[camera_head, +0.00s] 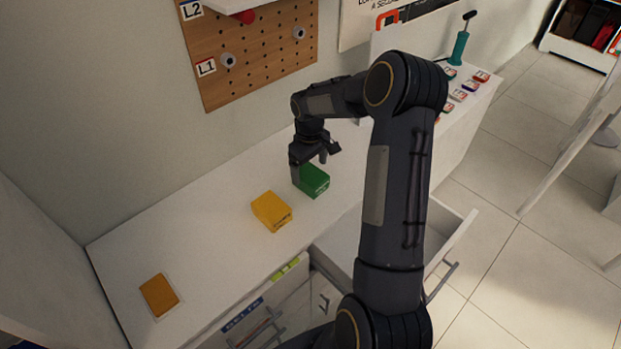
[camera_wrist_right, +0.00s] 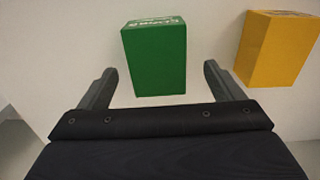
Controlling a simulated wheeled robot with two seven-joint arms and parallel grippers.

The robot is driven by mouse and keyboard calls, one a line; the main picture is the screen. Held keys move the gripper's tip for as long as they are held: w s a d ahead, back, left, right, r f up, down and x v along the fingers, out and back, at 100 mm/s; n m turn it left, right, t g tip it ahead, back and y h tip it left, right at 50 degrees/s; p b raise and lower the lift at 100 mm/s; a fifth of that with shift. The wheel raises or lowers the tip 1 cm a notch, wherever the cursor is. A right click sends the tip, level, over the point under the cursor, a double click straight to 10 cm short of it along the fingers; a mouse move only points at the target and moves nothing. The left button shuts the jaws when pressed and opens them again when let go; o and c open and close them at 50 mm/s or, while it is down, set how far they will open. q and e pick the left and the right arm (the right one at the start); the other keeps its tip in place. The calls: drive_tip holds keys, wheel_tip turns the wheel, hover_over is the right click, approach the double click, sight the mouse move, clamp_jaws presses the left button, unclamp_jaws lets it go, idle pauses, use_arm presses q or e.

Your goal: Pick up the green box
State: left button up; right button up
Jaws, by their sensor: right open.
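The green box (camera_head: 314,181) stands on the white counter (camera_head: 215,215), right of the yellow box (camera_head: 271,211) in the head view. My right gripper (camera_head: 312,167) is at the green box, at its far left side in that view. In the right wrist view, the green box (camera_wrist_right: 155,58) lies between and slightly ahead of the two spread fingers of the right gripper (camera_wrist_right: 160,85). Gaps show between the box and both fingers, and nothing is held. The yellow box (camera_wrist_right: 277,48) is just beyond the right finger. My left gripper is not in view.
An orange-brown flat piece (camera_head: 159,295) lies at the counter's left end. An open drawer (camera_head: 440,235) juts out below the counter's front. A pegboard (camera_head: 250,50) hangs on the wall behind. Several small items and a green pump-like object (camera_head: 459,48) stand at the far right end.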

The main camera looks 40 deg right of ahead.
sight(311, 174)
drive_tip(key=f, duration=0.4)
drive_tip(key=shift+d+p, duration=0.2)
drive_tip(key=shift+p, duration=0.15)
drive_tip(key=c, duration=1.1)
